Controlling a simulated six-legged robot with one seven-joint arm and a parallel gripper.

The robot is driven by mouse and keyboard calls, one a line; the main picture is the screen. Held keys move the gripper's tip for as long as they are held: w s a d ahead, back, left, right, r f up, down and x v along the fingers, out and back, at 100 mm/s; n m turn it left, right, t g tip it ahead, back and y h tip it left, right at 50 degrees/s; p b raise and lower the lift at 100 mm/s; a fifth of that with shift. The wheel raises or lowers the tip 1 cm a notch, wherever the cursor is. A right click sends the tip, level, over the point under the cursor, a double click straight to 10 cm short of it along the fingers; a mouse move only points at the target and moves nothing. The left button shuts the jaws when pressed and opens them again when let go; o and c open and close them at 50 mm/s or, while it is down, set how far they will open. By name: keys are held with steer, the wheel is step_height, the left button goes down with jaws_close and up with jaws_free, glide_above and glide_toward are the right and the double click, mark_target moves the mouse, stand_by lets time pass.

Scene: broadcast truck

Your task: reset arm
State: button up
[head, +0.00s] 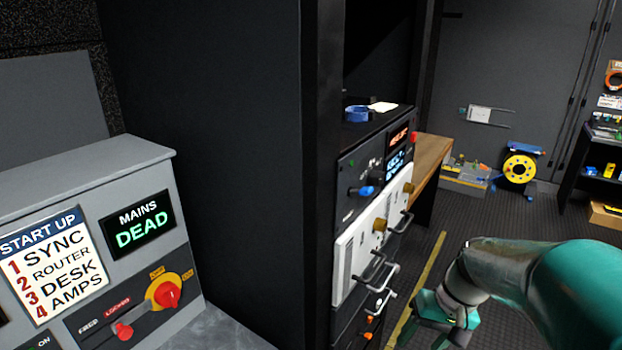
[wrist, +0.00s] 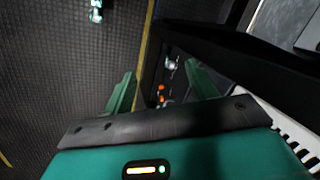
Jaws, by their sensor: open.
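My arm comes in from the right edge of the head view, bent, with its green and grey wrist low in the picture. My gripper (head: 428,322) hangs in front of the lower part of the equipment rack, partly cut by the bottom edge. In the wrist view my gripper (wrist: 160,90) shows two green fingers spread apart with nothing between them. Beyond the fingers are the dark floor and the rack's side with small orange knobs (wrist: 161,92). I cannot tell the exact gap between gripper and rack.
The equipment rack (head: 343,230) with protruding handles stands left of my arm. A grey start-up console (head: 80,190) with a red rotary switch (head: 167,294) is at left. A yellow cable reel (head: 519,168) stands at the back. Dark floor (head: 480,215) is clear between.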

steer(key=s+a+r+t+h, duration=0.1)
steer(key=s+a+r+t, duration=0.1)
steer(key=s+r, duration=0.3)
steer(key=s+a+r+n+t+h, duration=0.1)
steer(key=s+a+r+t+h, duration=0.1)
steer(key=s+r, duration=0.3)
steer(key=shift+s+a+r+t, duration=0.15)
steer(key=shift+a+r+t, duration=0.1)
steer(key=shift+a+t, duration=0.6)
